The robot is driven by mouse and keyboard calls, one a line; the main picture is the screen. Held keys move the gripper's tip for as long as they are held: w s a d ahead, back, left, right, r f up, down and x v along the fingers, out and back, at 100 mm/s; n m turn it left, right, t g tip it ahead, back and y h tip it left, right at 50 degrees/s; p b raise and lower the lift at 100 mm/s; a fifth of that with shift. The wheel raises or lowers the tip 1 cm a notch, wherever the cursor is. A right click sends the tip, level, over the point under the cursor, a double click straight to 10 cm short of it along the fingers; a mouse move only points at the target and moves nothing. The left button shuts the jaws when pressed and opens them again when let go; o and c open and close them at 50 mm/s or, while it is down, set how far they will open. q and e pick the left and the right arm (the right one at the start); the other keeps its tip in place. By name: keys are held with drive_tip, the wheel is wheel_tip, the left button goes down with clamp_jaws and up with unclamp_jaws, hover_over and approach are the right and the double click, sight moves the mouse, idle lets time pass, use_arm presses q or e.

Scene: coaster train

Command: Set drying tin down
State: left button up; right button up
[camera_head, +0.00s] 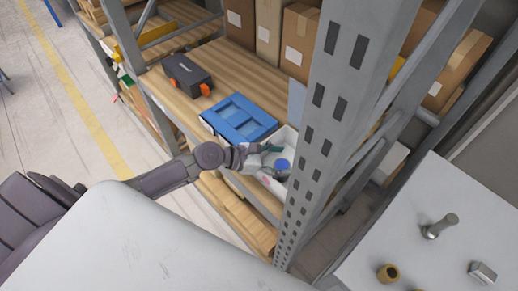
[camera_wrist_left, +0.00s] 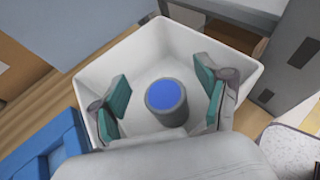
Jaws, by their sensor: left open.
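The drying tin (camera_wrist_left: 167,102) is a dark grey cylinder with a blue top. It stands upright inside a white bin (camera_wrist_left: 160,40) on the shelf. My left gripper (camera_wrist_left: 165,95) is open, its green-padded fingers spread to either side of the tin with gaps between them and it. In the head view, the left gripper (camera_head: 266,157) reaches into the bin (camera_head: 286,140), and the tin's blue top (camera_head: 282,164) shows beside the fingers. The tin's lower part is hidden there. My right gripper is not in view.
A blue crate (camera_head: 240,118) sits left of the bin on the wooden shelf (camera_head: 228,72). A dark toolbox (camera_head: 188,74) stands farther back, with cardboard boxes (camera_head: 299,42) behind. A grey rack post (camera_head: 335,110) rises right of the bin. A white table (camera_head: 440,190) holds small metal parts.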

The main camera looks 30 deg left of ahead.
use_arm(q)
drive_tip(key=b+v, duration=0.2)
drive_tip(key=v, duration=1)
drive_tip(key=shift+b, duration=0.3)
drive_tip(key=shift+a, duration=0.1)
idle(0.4)
